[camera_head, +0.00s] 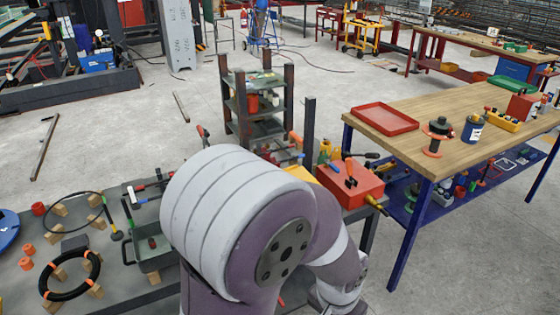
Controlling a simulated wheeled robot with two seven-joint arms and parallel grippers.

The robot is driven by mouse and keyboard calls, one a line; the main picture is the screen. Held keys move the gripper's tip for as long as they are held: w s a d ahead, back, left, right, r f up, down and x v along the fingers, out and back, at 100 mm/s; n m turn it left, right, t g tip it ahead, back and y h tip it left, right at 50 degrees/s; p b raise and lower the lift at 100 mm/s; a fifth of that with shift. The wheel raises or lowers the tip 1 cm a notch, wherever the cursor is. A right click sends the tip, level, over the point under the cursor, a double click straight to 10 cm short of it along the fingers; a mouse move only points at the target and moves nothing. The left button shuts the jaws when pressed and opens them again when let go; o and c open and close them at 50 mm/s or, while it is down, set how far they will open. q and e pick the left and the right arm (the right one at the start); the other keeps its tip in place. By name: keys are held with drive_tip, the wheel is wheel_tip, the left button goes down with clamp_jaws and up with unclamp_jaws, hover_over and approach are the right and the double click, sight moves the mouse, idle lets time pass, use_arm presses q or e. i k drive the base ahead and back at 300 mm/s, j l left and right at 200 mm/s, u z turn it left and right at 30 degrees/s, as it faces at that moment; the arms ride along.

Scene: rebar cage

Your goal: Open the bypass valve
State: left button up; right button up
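I cannot make out a bypass valve for certain. A black and green round-topped fitting with an orange base (437,136) stands on the wooden workbench at right. A red box (350,184) with blue and orange handles on top sits at the right end of the grey low table. One of my arms, purple and white, fills the bottom centre and hides part of that table. Neither of my grippers can be made out; the light-coloured part at the arm's lower right shows no fingers.
The wooden workbench (455,150) has blue legs and holds a red tray (384,119) and a dark blue can (473,130). The grey table (115,285) holds a black hose coil (70,275) and a green tray (152,247). A grey shelf rack (258,128) stands behind. Concrete floor is open at left.

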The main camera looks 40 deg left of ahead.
sight(335, 168)
drive_tip(key=i+j+u, duration=0.4)
drive_tip(key=i+j, duration=0.15)
drive_tip(key=i+j+u, duration=0.4)
drive_tip(key=i+j, duration=0.15)
drive_tip(key=i, duration=0.05)
